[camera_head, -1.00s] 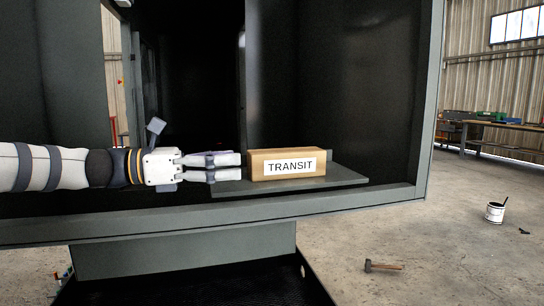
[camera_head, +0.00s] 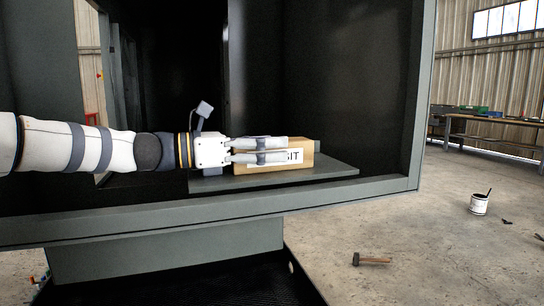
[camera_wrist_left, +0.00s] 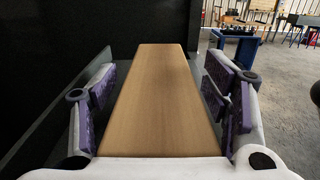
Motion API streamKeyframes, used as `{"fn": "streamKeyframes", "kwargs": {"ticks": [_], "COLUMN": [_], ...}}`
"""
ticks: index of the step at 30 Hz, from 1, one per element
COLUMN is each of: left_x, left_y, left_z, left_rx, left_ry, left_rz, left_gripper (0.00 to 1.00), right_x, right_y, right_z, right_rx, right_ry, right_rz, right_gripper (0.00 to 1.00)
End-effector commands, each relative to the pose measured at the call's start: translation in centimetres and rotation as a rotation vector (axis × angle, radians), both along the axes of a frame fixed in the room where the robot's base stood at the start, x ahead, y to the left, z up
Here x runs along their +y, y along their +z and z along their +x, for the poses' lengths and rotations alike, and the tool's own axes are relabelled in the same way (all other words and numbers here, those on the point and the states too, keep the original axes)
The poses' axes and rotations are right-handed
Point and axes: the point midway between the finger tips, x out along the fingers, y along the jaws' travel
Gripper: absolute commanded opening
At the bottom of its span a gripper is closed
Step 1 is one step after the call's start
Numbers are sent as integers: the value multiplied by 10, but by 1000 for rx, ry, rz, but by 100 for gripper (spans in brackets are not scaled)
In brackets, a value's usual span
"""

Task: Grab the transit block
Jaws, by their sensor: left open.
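In the left wrist view the block (camera_wrist_left: 160,95) runs lengthwise between the two open fingers, with a visible gap on each side. The fingers are not closed on it. My right gripper is in neither view.
The enclosure's grey front frame edge (camera_head: 340,196) runs below the shelf, and its side post (camera_head: 420,100) stands to the right. A hammer (camera_head: 370,260) and a white paint can (camera_head: 479,204) are on the concrete floor. A workbench (camera_head: 490,130) stands at the back right.

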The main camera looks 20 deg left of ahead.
Motion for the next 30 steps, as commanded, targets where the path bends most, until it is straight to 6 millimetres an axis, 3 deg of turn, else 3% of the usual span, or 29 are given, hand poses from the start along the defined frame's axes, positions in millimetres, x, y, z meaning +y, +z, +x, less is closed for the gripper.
{"fn": "streamKeyframes", "kwargs": {"ticks": [3, 11, 23, 28, 30], "left_x": [1, 1, 1, 1, -6], "left_y": [1, 1, 6, 33, 55], "left_z": [0, -1, -1, -1, -14], "left_rx": [-1, -1, -4, -9, -14], "left_ry": [1, 1, 0, 1, -3], "left_rz": [0, 0, -1, 1, 0], "left_gripper": [69, 12, 11, 11, 11], "right_x": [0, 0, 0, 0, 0], "right_y": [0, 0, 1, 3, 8], "right_z": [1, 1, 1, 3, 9], "right_rx": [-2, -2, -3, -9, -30], "right_ry": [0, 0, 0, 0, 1], "right_rz": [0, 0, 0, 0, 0], "right_gripper": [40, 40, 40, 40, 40]}}
